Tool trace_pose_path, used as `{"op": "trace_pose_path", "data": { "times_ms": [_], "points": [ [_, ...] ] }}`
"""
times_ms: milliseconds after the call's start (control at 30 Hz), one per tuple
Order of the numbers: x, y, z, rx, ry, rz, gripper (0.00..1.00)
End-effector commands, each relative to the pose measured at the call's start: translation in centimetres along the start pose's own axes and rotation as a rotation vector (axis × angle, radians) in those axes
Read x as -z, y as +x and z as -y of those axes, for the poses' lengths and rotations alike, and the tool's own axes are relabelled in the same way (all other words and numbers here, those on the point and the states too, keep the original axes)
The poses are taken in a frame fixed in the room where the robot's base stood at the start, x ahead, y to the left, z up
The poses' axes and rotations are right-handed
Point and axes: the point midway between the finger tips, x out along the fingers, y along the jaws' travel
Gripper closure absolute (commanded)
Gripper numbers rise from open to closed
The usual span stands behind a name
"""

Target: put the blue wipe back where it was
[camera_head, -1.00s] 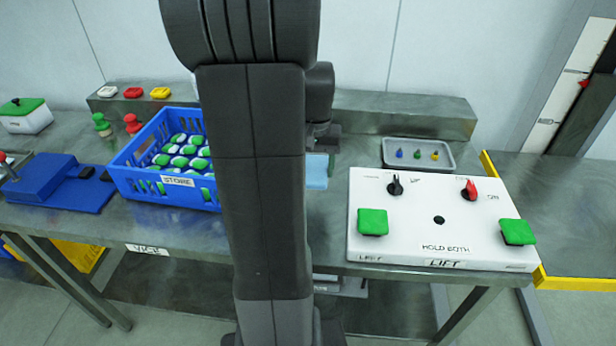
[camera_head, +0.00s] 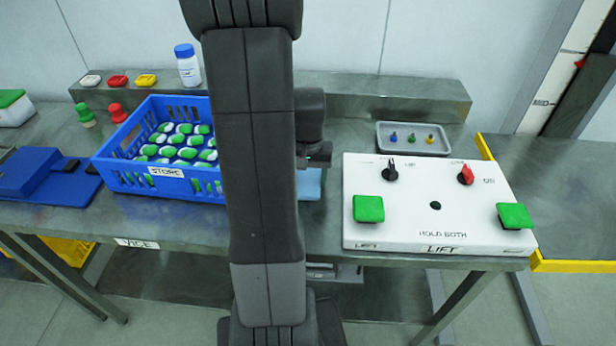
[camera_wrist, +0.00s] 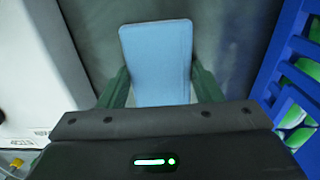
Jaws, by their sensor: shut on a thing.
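The blue wipe (camera_wrist: 157,60) is a flat light-blue rectangle between the two dark green fingers of my gripper (camera_wrist: 160,88) in the wrist view. My gripper is shut on it. In the head view part of the wipe (camera_head: 309,185) shows just right of my arm, between the blue crate and the white control box. My gripper (camera_head: 318,160) is just above it there, mostly hidden by my arm. I cannot tell whether the wipe touches the bench.
The blue STORE crate (camera_head: 168,186) with green-and-white pieces stands left of my arm. The white control box (camera_head: 436,222) with green pads is close on the right. A grey tray (camera_head: 414,150) and a raised back ledge (camera_head: 390,97) lie behind. A white bottle (camera_head: 190,72) stands on the ledge.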

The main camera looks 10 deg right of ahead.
Motion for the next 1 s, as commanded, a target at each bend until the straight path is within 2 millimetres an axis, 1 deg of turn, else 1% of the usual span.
{"op": "trace_pose_path", "data": {
  "times_ms": [167,267,300,400,633,767,867,1000],
  "points": [
    [0.0,0.0,0.0,0.000,0.000,-0.001,0.66],
    [0.0,0.4,0.0,0.000,0.000,0.000,0.66],
    [0.0,0.3,0.0,0.000,0.000,0.000,0.37],
    [0.0,0.2,0.0,0.000,0.000,0.000,0.19],
    [0.0,0.2,0.0,0.000,0.000,0.000,0.19],
    [0.1,-0.6,0.0,0.000,0.000,-0.003,0.19],
    [0.1,-2.2,0.0,0.001,0.000,-0.005,0.19],
    [0.1,-5.3,0.0,0.001,0.000,-0.008,0.19]
  ]
}}
